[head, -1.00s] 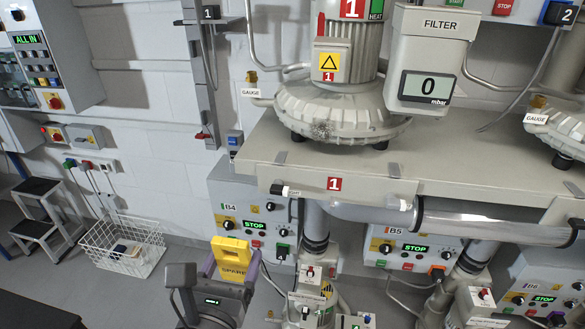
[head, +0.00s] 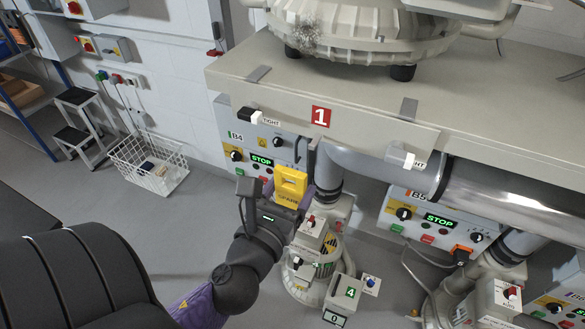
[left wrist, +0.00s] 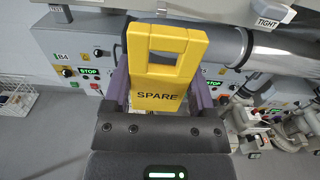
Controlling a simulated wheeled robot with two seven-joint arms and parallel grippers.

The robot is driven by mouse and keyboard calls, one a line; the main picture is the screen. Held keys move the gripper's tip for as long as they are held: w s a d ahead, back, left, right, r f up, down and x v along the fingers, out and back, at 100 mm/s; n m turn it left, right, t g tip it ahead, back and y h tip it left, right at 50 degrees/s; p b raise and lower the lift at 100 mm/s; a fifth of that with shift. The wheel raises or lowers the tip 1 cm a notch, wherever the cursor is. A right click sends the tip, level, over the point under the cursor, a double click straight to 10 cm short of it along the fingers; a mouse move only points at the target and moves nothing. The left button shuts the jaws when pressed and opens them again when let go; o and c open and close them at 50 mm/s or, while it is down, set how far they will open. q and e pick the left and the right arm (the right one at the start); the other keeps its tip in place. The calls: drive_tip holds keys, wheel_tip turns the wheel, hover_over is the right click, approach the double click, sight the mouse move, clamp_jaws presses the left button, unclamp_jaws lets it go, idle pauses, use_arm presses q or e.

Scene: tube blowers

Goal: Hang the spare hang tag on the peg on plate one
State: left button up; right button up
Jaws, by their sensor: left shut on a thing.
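The yellow hang tag (head: 289,187), marked SPARE, is held upright in my left gripper (head: 288,198), whose purple fingers are shut on its lower part. In the left wrist view the tag (left wrist: 165,62) shows its top loop with a square opening, above the gripper (left wrist: 160,97). Plate one (head: 365,125) is the beige front edge with a red 1 sign. The tag is below this plate and apart from it in the head view. A black-and-white knob (head: 248,116) and a pale knob (head: 400,156), both labelled TIGHT, sit on the plate; I cannot clearly make out the peg. My right gripper is not in view.
A large grey pipe (head: 470,190) runs under the plate to the right. Control boxes B4 (head: 240,137) and B5 (head: 420,193) stand behind. A white wire basket (head: 150,165) is on the floor at left. Open floor lies left of my arm.

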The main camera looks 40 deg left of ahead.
use_arm(q)
drive_tip(key=shift+p+x, duration=0.6)
drive_tip(key=shift+x, duration=1.15)
drive_tip(key=f+x, duration=0.1)
drive_tip(key=x, duration=0.6)
drive_tip(key=shift+w+a+p, duration=0.15)
drive_tip(key=shift+w+p, duration=0.05)
drive_tip(key=shift+p, duration=0.1)
drive_tip(key=o, duration=1.1)
